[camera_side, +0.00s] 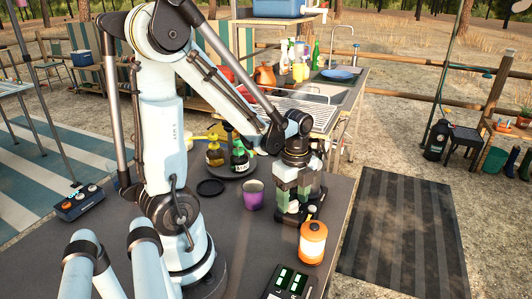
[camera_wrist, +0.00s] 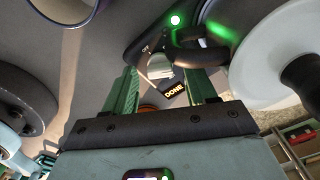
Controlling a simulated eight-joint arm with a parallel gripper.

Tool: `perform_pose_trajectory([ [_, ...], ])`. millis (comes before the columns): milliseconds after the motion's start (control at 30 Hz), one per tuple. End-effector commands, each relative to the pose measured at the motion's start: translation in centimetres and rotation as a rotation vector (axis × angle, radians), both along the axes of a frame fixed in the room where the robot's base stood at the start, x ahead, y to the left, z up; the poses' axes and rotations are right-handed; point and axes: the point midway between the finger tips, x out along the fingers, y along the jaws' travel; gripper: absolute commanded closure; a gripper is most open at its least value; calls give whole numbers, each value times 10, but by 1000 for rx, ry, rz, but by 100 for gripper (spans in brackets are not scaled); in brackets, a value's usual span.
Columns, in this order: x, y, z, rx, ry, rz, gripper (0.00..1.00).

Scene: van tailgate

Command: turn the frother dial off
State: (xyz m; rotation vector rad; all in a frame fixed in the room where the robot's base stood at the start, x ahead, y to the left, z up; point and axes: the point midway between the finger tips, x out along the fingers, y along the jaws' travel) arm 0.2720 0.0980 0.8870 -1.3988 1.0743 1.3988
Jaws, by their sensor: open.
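My gripper (camera_side: 292,207) points down over the right part of the dark table, with its green fingers apart. In the wrist view, the two green fingers stand on either side of a small shiny knob (camera_wrist: 160,68), which looks like the dial. The knob sits on a dark device (camera_wrist: 140,46), apparently the frother, with a lit green light (camera_wrist: 175,20) near it. A small display reading "DONE" (camera_wrist: 174,92) shows just below the knob. I cannot tell whether the fingers touch the knob or how the knob is turned. In the side view, my gripper mostly hides the device.
A purple cup (camera_side: 252,194) stands left of my gripper, and an orange canister (camera_side: 313,243) stands close in front. A black box with green displays (camera_side: 288,283) lies at the front edge. Bottles (camera_side: 239,158) stand on a round tray behind. A pale disc (camera_wrist: 262,50) is close at right.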

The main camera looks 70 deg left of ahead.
Motion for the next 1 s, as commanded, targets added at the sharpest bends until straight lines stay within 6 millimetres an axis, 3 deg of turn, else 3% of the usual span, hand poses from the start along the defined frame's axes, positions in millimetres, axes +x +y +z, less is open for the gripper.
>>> perform_pose_trajectory([
  [167,0,0,0,0,0,0,44],
  [533,0,0,0,0,0,0,100],
  [1000,0,0,0,0,0,125,100],
])
